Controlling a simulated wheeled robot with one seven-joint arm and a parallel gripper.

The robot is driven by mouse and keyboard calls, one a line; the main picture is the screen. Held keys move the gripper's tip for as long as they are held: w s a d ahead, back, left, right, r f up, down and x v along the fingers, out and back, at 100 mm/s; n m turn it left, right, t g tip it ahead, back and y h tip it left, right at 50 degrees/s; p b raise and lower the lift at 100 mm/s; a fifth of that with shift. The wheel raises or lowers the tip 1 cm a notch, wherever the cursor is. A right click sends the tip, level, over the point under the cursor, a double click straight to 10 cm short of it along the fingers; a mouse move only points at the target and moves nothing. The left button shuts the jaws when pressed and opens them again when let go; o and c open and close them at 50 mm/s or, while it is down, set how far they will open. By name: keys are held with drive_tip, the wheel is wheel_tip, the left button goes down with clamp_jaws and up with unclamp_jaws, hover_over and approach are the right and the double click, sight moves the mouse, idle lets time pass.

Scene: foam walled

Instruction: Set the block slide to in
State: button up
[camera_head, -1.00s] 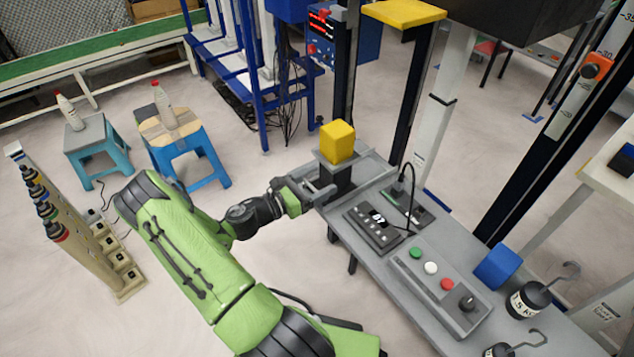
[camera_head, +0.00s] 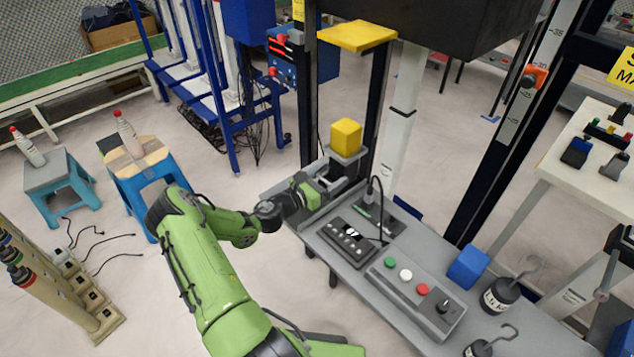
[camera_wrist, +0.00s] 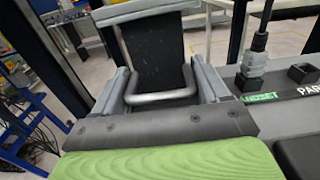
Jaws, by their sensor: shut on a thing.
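The block slide (camera_head: 350,166) is a dark upright carriage with a grey top plate, on a rail at the far end of the grey bench. A yellow block (camera_head: 346,135) sits on its plate, below the yellow pad (camera_head: 357,35) of the press. My gripper (camera_head: 326,187) is at the slide's near side. In the wrist view its fingers (camera_wrist: 163,90) are shut on the slide's U-shaped metal handle (camera_wrist: 165,97). The dark slide face (camera_wrist: 155,55) stands right behind the handle. The head view mostly hides the handle behind my gripper.
A dark keypad box (camera_head: 347,240) with a cable and a button panel (camera_head: 415,295) lie on the bench. A blue block (camera_head: 468,266) and weights (camera_head: 500,294) stand at its right. Dark posts rise behind. Blue stools (camera_head: 150,175) stand left on open floor.

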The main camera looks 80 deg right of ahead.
drive_tip(key=shift+s, duration=0.25)
drive_tip(key=o, duration=1.3)
drive_tip(key=shift+c, duration=0.2)
drive_tip(key=shift+s, duration=0.1)
drive_tip(key=shift+w+a, duration=0.15)
drive_tip(key=shift+w, duration=0.2)
drive_tip(key=p+v, duration=0.1)
drive_tip(key=v, duration=1.4)
drive_tip(key=shift+p, duration=0.4)
drive_tip(key=shift+w, duration=0.1)
